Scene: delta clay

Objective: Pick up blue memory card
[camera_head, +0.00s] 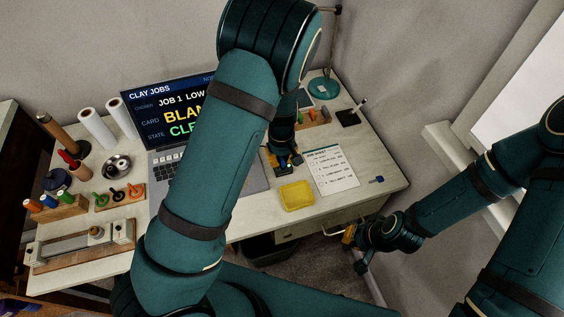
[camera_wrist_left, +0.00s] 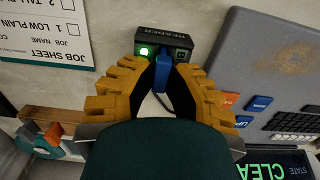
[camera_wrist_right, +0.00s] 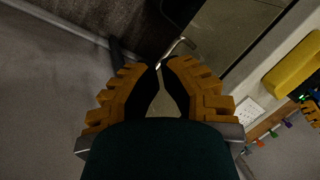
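The blue memory card (camera_wrist_left: 162,76) stands at the front of the black reader (camera_wrist_left: 163,42), between my left fingertips; I cannot tell how much of it is in the slot. A green light glows on the reader. My left gripper (camera_wrist_left: 162,72) is closed with a fingertip on each side of the card. In the head view my left gripper (camera_head: 287,161) is at the reader, beside the laptop, and the card is hidden there.
The laptop (camera_head: 168,158) stands behind my left arm. A yellow tray (camera_head: 297,196), the job sheet (camera_head: 331,169) and a small blue item (camera_head: 376,180) lie to the right on the desk (camera_head: 350,205). Tools and a wooden rack (camera_head: 60,210) fill the left side.

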